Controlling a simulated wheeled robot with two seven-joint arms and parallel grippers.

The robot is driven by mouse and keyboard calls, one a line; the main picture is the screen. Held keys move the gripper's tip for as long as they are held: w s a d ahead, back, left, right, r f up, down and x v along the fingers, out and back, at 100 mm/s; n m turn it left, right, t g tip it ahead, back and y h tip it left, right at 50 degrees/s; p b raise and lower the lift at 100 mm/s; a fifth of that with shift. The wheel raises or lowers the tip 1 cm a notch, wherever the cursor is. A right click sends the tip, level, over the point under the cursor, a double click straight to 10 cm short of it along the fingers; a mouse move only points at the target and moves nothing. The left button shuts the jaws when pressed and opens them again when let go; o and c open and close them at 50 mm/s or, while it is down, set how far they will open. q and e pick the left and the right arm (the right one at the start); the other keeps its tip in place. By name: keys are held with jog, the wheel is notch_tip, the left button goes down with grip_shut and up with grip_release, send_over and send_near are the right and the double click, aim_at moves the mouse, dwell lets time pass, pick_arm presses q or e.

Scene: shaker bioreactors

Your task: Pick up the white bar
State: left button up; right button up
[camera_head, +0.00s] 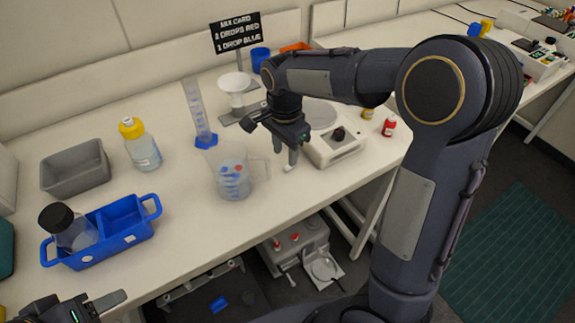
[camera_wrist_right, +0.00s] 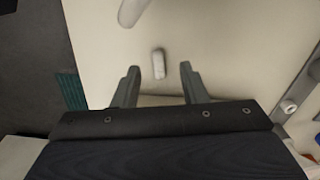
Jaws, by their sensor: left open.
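The white bar (camera_wrist_right: 159,63) is a small, short rod lying on the pale bench top. In the right wrist view it is between my right gripper's fingers (camera_wrist_right: 159,70), slightly beyond the tips, with a gap on both sides. In the head view the white bar (camera_head: 288,168) shows small, just under the tips of my right gripper (camera_head: 286,155), which points down. My right gripper is open and empty. My left gripper (camera_head: 95,306) is at the lower left corner, partly cut off by the frame, open, apart from the bar.
Further left are a graduated cylinder (camera_head: 198,115), a yellow-capped bottle (camera_head: 141,146) and a blue caddy (camera_head: 118,245). The bench's front edge is close.

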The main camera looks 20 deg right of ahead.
aim_at(287, 167)
notch_tip(287, 167, down, 4)
jog(key=shift+s+d+f, duration=0.1)
jog(key=shift+c, duration=0.5)
grip_shut()
